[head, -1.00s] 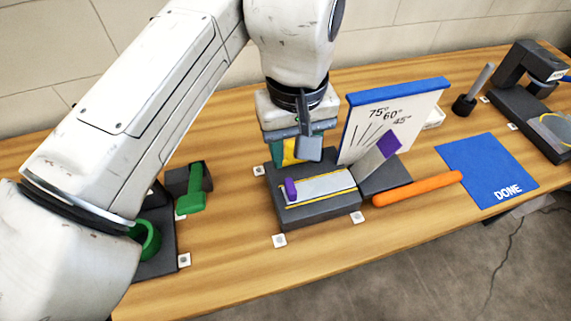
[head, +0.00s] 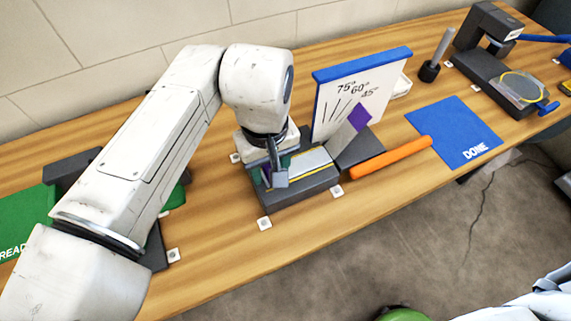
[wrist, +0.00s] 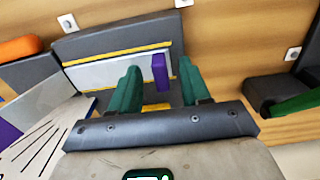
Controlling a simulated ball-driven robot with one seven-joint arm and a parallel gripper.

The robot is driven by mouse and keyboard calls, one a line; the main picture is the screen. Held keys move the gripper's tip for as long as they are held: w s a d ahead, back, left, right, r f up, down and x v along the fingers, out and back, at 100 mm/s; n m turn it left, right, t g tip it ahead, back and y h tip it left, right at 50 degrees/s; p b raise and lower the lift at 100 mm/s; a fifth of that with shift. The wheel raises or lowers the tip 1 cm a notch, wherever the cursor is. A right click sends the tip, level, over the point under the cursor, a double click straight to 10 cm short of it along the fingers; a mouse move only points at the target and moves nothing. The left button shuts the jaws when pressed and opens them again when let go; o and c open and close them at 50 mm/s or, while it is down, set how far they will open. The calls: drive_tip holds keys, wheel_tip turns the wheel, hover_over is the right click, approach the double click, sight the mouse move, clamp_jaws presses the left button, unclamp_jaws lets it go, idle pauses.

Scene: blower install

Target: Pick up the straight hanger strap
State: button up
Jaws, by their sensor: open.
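A pale grey strap (head: 304,161) lies flat on a dark block with yellow edge lines (head: 300,184). At its right end a slanted grey piece (head: 340,133) with a purple end rises toward the angle board, so the strap looks bent rather than straight; I cannot tell whether both are one piece. A purple tab (wrist: 159,70) stands at the other end. My gripper (wrist: 161,75) is open, its green fingers on either side of the tab. In the head view my gripper (head: 270,171) is low over the block's left end and partly hides the tab.
An angle board (head: 358,95) stands behind the block. An orange handle (head: 392,158) sticks out to the right, near a blue DONE mat (head: 456,134). A green mat (head: 22,222) lies far left. A grey post (head: 438,55) and another dark device (head: 490,50) stand at the back right.

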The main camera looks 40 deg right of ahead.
drive_tip(key=shift+c, duration=0.2)
clamp_jaws()
idle(0.3)
